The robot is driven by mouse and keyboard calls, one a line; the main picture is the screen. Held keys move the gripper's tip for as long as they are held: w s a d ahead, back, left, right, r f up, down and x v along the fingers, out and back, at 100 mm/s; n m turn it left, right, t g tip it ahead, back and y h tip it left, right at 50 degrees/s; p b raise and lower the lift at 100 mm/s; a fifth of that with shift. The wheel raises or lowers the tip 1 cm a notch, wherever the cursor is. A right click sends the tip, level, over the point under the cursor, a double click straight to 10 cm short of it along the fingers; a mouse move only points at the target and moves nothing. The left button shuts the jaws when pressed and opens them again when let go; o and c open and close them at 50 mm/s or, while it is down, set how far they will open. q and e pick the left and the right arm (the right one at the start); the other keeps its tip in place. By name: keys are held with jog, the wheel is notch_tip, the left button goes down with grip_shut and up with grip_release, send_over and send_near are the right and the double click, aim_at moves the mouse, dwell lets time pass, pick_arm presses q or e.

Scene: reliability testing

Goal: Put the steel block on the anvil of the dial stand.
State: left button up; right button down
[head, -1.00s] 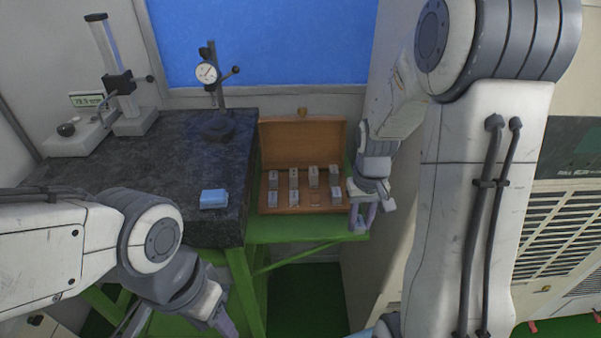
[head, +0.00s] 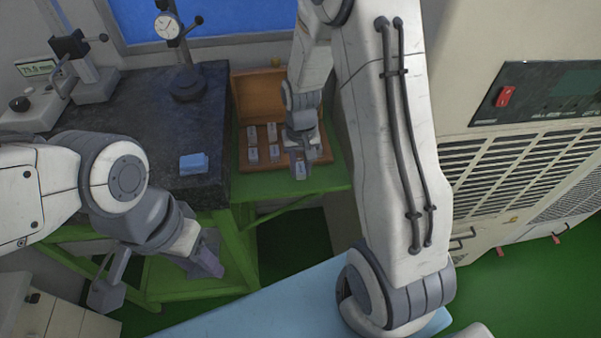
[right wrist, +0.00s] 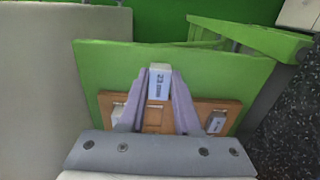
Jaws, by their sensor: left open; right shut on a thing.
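The steel block (head: 301,171) is a small pale block. My right gripper (head: 303,155) is shut on it at the front right of the wooden case. In the right wrist view the block (right wrist: 159,82), with a printed mm label, stands between the purple fingers (right wrist: 158,98), above the green shelf. The dial stand (head: 183,50) is on the dark table, with its round dial facing me. Its round dark anvil (head: 188,86) has nothing visible on it. My left gripper (head: 158,274) is open and empty in front of the table.
The open wooden case (head: 239,155) holds several similar blocks and is partly hidden by my right arm. A blue cloth (head: 193,164) lies at the front of the dark table (head: 135,118). A height gauge (head: 85,75) stands at the left. Most of the tabletop is clear.

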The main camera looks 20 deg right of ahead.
aim_at(301, 171)
jog(key=shift+f+p, duration=0.4)
jog(key=shift+f, duration=1.3)
jog(key=shift+f, duration=0.1)
jog(key=shift+f, duration=0.15)
jog(key=c, duration=0.6)
grip_release()
jog(key=shift+s, duration=0.1)
jog(key=shift+r, duration=0.2)
